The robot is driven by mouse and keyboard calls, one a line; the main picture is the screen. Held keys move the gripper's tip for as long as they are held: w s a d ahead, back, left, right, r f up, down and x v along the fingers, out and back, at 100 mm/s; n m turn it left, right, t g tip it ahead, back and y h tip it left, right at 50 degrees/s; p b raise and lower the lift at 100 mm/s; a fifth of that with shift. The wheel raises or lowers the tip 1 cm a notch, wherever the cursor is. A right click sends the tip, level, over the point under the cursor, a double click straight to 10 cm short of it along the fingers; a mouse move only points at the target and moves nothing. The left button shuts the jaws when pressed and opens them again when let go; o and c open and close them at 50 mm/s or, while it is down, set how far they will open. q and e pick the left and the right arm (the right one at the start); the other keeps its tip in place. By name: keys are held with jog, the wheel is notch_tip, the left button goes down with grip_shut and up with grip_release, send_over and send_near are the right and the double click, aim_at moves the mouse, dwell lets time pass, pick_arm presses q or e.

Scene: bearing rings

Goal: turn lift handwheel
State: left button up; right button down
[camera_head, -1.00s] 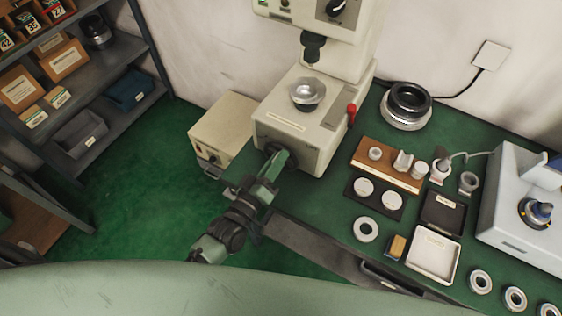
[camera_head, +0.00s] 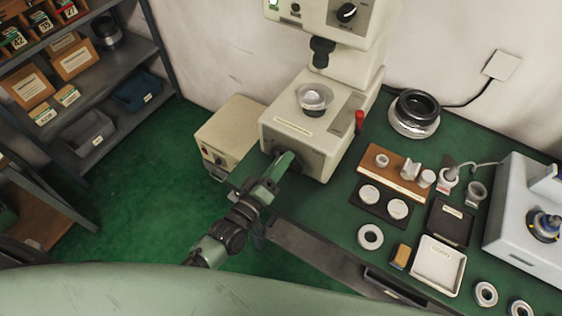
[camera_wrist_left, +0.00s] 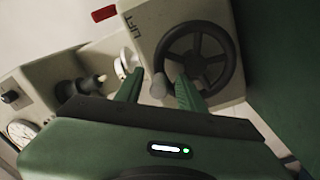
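The lift handwheel (camera_wrist_left: 229,62) is a black spoked wheel on the cream machine's front, beside the word LIFT. Its pale grip knob (camera_wrist_left: 158,86) shows at the wheel's lower left in the left wrist view. My left gripper (camera_wrist_left: 160,78) has its two green fingers apart, one on each side of the knob, with gaps visible; contact cannot be seen. In the head view my left gripper (camera_head: 287,160) is at the machine's front and hides most of the wheel. My right gripper is not in view.
The cream machine (camera_head: 305,133) carries a metal bowl (camera_head: 314,97) on top and a red lever (camera_head: 359,120) at its side. A beige box (camera_head: 229,133) stands to its left. The green bench (camera_head: 325,215) on the right holds rings, trays and small parts.

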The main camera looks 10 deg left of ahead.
pick_arm(q)
jog(key=b+v, duration=0.2)
jog(key=v, duration=0.5)
jog(key=shift+s+a, duration=0.15)
jog(key=shift+s, duration=0.2)
dwell(0.4)
